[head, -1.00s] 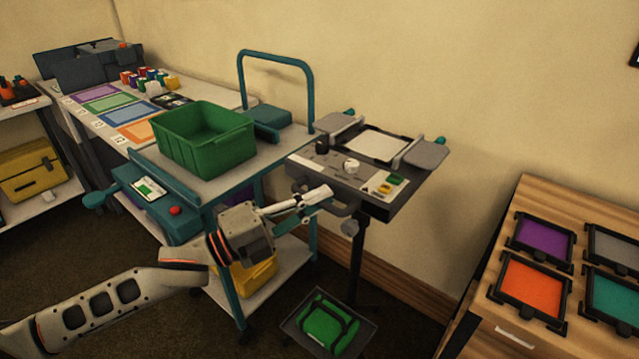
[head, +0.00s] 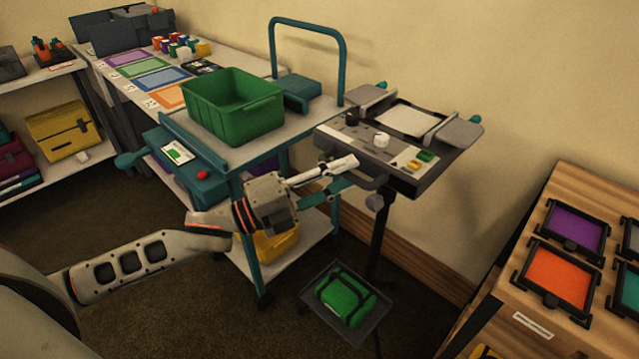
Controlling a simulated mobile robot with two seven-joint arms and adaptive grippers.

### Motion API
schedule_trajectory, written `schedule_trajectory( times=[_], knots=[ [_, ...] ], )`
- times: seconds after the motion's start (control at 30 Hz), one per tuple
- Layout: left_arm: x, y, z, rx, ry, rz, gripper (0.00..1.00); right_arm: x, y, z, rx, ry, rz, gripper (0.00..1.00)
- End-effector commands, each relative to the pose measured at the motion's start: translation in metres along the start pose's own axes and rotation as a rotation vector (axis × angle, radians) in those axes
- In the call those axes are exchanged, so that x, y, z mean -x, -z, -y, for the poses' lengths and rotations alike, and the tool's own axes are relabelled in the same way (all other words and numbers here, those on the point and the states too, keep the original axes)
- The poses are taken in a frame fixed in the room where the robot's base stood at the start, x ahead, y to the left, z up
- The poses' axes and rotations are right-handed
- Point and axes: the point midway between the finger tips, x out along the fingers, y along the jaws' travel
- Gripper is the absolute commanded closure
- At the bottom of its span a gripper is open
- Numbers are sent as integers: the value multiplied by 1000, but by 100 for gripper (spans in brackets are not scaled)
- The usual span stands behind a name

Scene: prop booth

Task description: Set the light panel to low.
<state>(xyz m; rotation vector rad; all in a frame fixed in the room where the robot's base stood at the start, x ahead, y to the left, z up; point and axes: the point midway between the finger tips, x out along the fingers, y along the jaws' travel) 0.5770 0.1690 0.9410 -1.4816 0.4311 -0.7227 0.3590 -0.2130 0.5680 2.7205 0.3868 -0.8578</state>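The light panel (head: 408,121) is a pale flat screen between two grey side flaps, on a dark grey box on a stand at centre right. Its front face carries a black knob (head: 352,119), a white knob (head: 381,141) and small yellow and green buttons (head: 420,158). The knobs' markings are too small to read. My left gripper (head: 354,173) is in front of the box's front left edge, below the white knob. Its fingers are apart with nothing seen between them. I cannot tell whether it touches the box's front handle. My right gripper is out of view.
A teal cart with a green bin (head: 233,108) stands left of the panel. A low tray with a green case (head: 344,300) is beneath the panel. A wooden cabinet with coloured framed panels (head: 559,271) is at the right. A long table with coloured mats is behind left.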

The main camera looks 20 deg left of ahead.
Motion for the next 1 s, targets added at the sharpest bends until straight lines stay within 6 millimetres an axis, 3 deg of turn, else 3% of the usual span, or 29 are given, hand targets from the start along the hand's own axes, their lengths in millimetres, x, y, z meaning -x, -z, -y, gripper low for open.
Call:
schedule_trajectory(
  times=[0.7, 1.0],
  knots=[
    [90, 1, -3, 3, -7, 0, 72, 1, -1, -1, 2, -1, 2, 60],
    [113, 1, -2, 2, -5, -1, 72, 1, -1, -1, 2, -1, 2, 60]
  ],
)
